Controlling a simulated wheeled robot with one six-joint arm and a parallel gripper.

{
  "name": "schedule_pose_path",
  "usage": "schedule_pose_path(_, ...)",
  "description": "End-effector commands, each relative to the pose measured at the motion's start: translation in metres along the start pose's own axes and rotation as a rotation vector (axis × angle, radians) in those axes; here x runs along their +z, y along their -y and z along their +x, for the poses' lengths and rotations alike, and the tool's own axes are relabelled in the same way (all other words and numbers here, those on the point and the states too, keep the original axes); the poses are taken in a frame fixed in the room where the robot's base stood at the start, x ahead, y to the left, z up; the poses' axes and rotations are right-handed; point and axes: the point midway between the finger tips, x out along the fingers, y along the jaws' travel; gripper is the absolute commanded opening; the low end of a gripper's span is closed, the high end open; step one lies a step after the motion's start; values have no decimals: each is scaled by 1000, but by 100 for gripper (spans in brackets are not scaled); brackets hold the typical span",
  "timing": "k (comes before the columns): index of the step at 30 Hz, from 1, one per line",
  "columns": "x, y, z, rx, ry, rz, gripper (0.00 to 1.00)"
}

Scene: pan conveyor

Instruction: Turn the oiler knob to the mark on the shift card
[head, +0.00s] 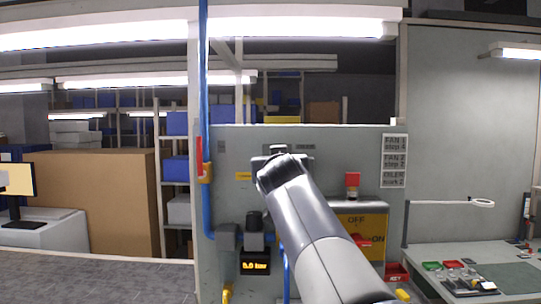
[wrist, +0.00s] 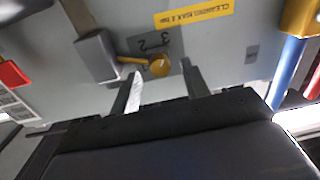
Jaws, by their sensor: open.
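The oiler knob (wrist: 159,66) is a small round brass knob on a grey plate with marks, where a 3 and a 2 show upside down in the wrist view. A narrow brass piece runs left from it towards a grey block. My gripper (wrist: 161,72) is open and empty, its two fingers pointing at the panel on either side of the knob's line. I cannot tell whether the tips reach around it. In the head view my arm hides the knob. The shift card (head: 395,161) hangs at the panel's upper right; its last line appears to read oiler mark 2.
A yellow cleaning label (wrist: 192,15) is beside the knob plate. A red-topped part (head: 352,180) and a yellow OFF/ON box (head: 362,228) are right of my arm. A blue pipe (head: 207,110) runs down the panel's left, above a display (head: 256,266) reading about 0.0 bar.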

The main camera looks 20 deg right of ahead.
Motion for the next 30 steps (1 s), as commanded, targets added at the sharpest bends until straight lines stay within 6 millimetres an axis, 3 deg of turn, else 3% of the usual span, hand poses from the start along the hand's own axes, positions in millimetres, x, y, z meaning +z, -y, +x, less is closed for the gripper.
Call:
schedule_pose_path(4,0,0,10,0,1,-1,44)
schedule_pose_path(13,0,0,12,0,0,0,44)
schedule_pose_path(30,0,0,12,0,0,0,0)
